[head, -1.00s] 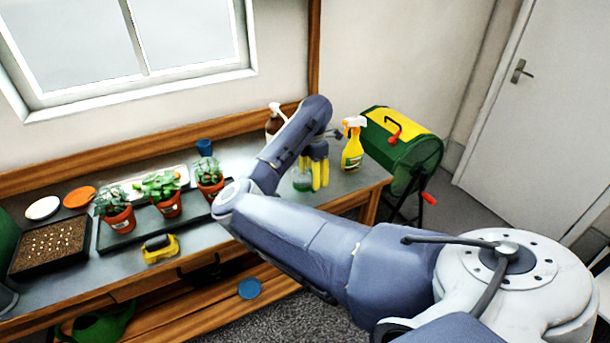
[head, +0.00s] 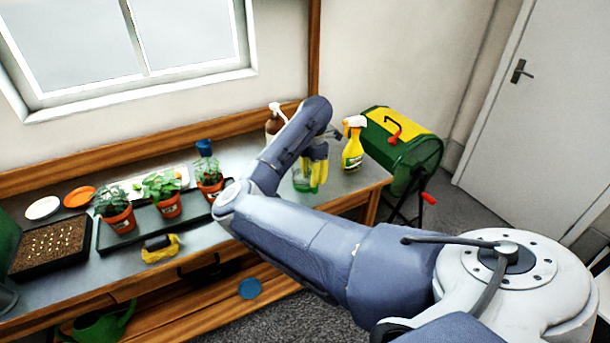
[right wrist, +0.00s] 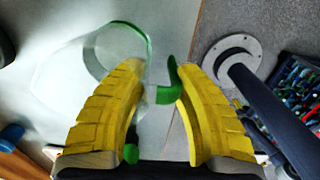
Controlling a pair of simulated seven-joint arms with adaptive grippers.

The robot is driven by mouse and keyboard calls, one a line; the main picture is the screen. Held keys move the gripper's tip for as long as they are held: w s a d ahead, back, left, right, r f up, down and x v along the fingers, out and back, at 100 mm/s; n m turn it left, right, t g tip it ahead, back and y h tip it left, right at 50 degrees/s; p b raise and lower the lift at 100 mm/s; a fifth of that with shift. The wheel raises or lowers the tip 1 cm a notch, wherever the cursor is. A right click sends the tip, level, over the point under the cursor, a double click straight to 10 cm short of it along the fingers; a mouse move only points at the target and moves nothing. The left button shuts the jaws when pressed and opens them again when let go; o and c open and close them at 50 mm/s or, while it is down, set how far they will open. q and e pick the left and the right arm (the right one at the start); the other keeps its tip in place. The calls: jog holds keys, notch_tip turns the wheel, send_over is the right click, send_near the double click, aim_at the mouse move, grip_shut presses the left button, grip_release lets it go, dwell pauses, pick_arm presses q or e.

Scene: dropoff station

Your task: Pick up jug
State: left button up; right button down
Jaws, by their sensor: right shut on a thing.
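The jug (head: 301,184) is clear with a green tint and stands at the right part of the bench, partly hidden by my right gripper. In the right wrist view the jug (right wrist: 115,52) shows its green rim and a green handle between the yellow fingers. My right gripper (head: 315,182) points down at the jug and is shut on it at the handle side; the fingers (right wrist: 160,75) show in the right wrist view. Whether the jug is clear of the bench top cannot be told. My left gripper is not in view.
A yellow spray bottle (head: 353,146) stands right of the jug, and a brown bottle (head: 275,123) behind my arm. A green and yellow drum (head: 402,140) is beyond the bench end. Potted plants (head: 162,193) stand in a tray at the left.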

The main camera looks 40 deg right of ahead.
jog(key=shift+r, duration=0.15)
notch_tip(320, 180, up, 19)
jog(key=shift+r, duration=0.15)
dwell(1.6)
